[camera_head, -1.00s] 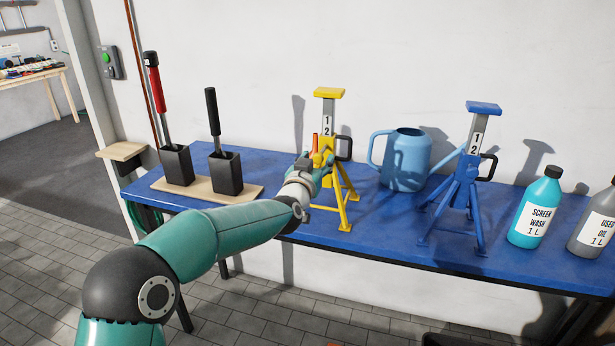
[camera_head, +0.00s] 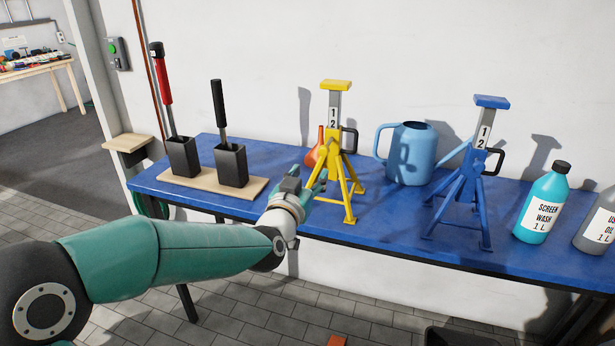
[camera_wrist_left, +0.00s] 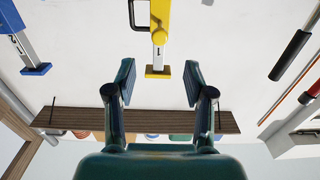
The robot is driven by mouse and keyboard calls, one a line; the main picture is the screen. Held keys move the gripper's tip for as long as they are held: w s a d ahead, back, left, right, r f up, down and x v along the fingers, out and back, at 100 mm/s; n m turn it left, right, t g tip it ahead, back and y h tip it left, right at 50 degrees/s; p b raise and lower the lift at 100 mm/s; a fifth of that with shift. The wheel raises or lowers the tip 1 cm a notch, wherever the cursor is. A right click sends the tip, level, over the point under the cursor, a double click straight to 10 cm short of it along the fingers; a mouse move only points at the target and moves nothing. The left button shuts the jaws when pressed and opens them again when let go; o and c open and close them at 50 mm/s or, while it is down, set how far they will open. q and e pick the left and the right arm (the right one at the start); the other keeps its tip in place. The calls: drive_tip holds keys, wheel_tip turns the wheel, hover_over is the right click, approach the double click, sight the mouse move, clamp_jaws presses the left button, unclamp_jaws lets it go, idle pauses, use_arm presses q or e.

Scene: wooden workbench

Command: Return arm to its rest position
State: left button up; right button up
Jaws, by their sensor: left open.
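My left arm comes in from the left in the head view. Its gripper (camera_head: 310,187) is over the front part of the blue bench (camera_head: 400,232), just left of the yellow jack stand (camera_head: 347,172). In the left wrist view the two fingers (camera_wrist_left: 158,84) are spread apart with nothing between them. The yellow stand's top (camera_wrist_left: 158,70) shows beyond the fingertips there, apart from them. In the head view the fingers are small and partly hidden by the wrist. My right gripper is not in view.
A blue jack stand (camera_head: 468,185), blue watering can (camera_head: 409,155) and screen wash bottle (camera_head: 541,205) stand to the right. An orange object (camera_head: 313,155) is partly hidden behind the yellow stand. Two black holders with handles (camera_head: 231,166) stand on a wooden board (camera_head: 200,181) at left.

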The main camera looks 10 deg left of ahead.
use_arm(q)
drive_tip(key=a+f+g+y+p, duration=0.1)
drive_tip(key=a+f+g+p, duration=0.25)
drive_tip(key=f, duration=0.75)
drive_tip(key=s+f+g+p, duration=0.15)
drive_tip(key=s+f, duration=0.25)
drive_tip(key=f, duration=0.5)
drive_tip(key=s+f+g, duration=0.3)
drive_tip(key=s+f, duration=0.1)
drive_tip(key=f, duration=0.4)
drive_tip(key=s+d+f+n+g+h, duration=0.1)
drive_tip(key=s+d+f+g, duration=0.1)
drive_tip(key=s, duration=0.7)
drive_tip(key=s+d+f+n+g+h, duration=0.1)
drive_tip(key=s+d+f+g, duration=0.1)
drive_tip(key=s+f+g, duration=0.2)
drive_tip(key=s+d+f+n+g+h+p, duration=0.1)
drive_tip(key=s+f, duration=0.6)
drive_tip(key=s, duration=0.8)
drive_tip(key=shift+s+d+f+g, duration=0.4)
drive_tip(key=shift+d+g, duration=0.25)
drive_tip(key=shift+g, duration=0.55)
